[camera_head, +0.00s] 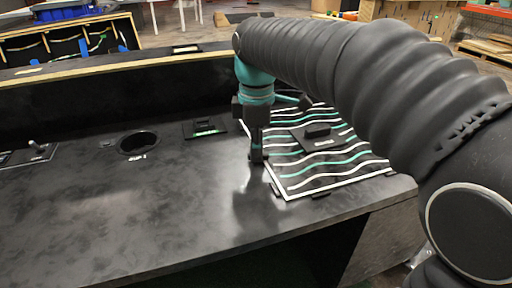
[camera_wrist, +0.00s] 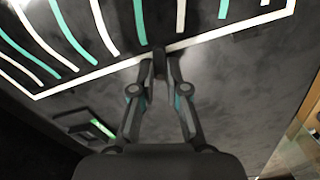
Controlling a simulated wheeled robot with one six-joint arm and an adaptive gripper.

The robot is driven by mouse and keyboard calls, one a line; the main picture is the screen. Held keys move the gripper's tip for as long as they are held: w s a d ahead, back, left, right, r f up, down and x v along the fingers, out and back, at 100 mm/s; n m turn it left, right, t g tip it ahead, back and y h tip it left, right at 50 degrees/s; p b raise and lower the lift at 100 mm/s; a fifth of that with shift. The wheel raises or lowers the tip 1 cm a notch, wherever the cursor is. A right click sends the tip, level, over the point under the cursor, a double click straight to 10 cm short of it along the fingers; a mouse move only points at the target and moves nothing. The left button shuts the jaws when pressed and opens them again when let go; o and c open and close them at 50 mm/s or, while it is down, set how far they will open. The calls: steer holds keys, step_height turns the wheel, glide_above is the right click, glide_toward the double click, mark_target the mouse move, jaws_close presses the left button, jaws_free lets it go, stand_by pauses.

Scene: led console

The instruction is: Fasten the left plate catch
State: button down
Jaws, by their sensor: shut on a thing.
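The plate (camera_head: 345,167) is dark with wavy white and teal stripes and a white border, and lies flat on the right part of the console. Its striped face also shows at the top of the wrist view (camera_wrist: 107,52). My gripper (camera_head: 257,157) points down at the plate's left edge. In the wrist view my gripper (camera_wrist: 160,72) has its fingertips closed together on a small dark piece, the left plate catch (camera_wrist: 160,57), at the white border. The fingers cover most of the catch, so I cannot tell whether it is fastened.
A dark block with a raised handle (camera_head: 317,132) sits on the plate. Small dark tabs (camera_head: 277,190) show at its front edge. A round hole (camera_head: 138,142) and a small panel with a green light (camera_head: 205,128) are to the left. The console's front left is clear.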

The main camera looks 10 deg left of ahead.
steer(key=shift+a+n, duration=0.15)
steer(key=shift+n, duration=1.85)
steer(key=c, duration=1.2)
jaws_free()
steer(key=shift+s+a, duration=0.1)
steer(key=shift+d, duration=0.2)
steer(key=shift+r, duration=0.15)
step_height(320, 180, up, 12)
steer(key=shift+f, duration=0.15)
